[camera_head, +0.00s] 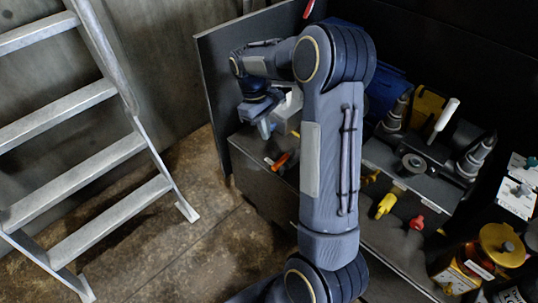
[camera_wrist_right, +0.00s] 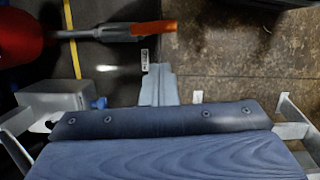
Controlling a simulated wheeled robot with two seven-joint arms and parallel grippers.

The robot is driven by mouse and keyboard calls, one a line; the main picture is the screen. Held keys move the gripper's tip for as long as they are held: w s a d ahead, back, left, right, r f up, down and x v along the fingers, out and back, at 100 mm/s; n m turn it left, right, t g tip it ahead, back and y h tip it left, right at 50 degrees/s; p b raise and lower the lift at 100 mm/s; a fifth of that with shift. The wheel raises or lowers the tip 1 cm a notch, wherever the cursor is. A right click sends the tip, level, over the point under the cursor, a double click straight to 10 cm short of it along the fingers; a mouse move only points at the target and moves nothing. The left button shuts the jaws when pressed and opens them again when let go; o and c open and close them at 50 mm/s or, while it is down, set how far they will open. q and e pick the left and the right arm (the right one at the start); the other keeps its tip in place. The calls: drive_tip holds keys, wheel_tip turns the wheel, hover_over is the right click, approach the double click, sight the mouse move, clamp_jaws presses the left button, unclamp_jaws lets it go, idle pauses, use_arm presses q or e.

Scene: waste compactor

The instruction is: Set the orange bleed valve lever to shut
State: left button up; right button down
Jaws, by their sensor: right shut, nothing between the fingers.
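The orange bleed valve lever (camera_head: 281,161) sits at the front edge of the dark bench, just below my right gripper (camera_head: 265,128) in the head view. In the right wrist view the lever's orange end (camera_wrist_right: 155,29) points right from a grey stem (camera_wrist_right: 88,33), with a red round body (camera_wrist_right: 18,36) at the left. My right gripper's fingertips (camera_wrist_right: 158,72) are together and empty, with a gap in the picture between them and the lever. A small label (camera_wrist_right: 144,60) shows between them. My left gripper is not in view.
A grey ladder (camera_head: 85,160) stands at the left. Yellow (camera_head: 386,205) and red (camera_head: 417,222) handles line the bench front at the right. A yellow container (camera_head: 460,276) is at the lower right. My right arm hides the bench's middle. The floor between ladder and bench is clear.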

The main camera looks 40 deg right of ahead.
drive_tip(key=b+x, duration=0.3)
drive_tip(key=x, duration=0.6)
drive_tip(key=shift+s+f, duration=0.15)
drive_tip(key=shift+f, duration=0.05)
